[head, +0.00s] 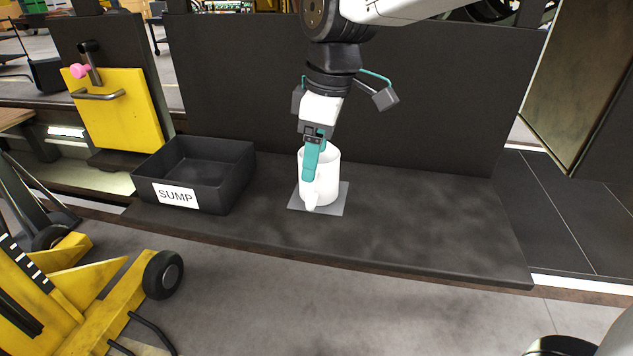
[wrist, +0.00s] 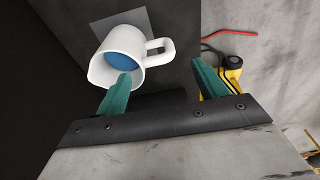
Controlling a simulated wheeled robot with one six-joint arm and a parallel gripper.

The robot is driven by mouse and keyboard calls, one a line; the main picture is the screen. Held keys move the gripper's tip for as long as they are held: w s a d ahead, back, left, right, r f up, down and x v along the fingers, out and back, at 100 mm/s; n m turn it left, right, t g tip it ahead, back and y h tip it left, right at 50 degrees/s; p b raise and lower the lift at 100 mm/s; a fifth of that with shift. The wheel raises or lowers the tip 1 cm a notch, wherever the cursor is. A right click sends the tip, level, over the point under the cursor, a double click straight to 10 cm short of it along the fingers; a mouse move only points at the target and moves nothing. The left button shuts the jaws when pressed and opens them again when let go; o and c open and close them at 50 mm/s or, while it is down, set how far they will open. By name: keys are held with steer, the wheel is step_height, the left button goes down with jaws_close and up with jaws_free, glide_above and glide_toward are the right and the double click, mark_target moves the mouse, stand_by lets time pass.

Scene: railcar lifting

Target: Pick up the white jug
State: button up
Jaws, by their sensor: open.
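The white jug (head: 327,180) stands upright on a grey square plate (head: 338,208) on the dark bench, its handle toward the camera. In the wrist view the jug (wrist: 107,68) shows blue inside, its handle pointing right. My gripper (head: 309,178) is at the jug from above, with a teal finger in front of its handle side in the head view. In the wrist view my gripper (wrist: 160,78) is open, one teal fingertip overlapping the jug's rim and the other to the right, beyond the handle. I cannot tell whether a finger touches the jug.
A black bin labelled SUMP (head: 175,195) stands on the bench (head: 420,225) to the left. A dark panel (head: 440,90) rises behind the jug. A yellow wheeled jack (head: 95,300) is on the floor at front left. The bench right of the jug is clear.

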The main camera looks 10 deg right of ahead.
mark_target(312, 185)
steer(key=f, duration=0.5)
steer(key=a+f, duration=0.1)
steer(key=f, duration=0.1)
steer(key=shift+w+f, duration=0.15)
steer(key=shift+d, duration=0.1)
steer(key=c, duration=1.3)
steer(key=shift+c, duration=0.2)
steer(key=shift+r, duration=0.75)
step_height(312, 185, up, 2)
steer(key=shift+r, duration=0.1)
steer(key=s+d, duration=0.2)
steer(key=s, duration=0.5)
steer(key=s+d+r, duration=0.1)
steer(key=s+d, duration=0.2)
steer(key=s, duration=0.5)
steer(key=shift+d+r, duration=0.2)
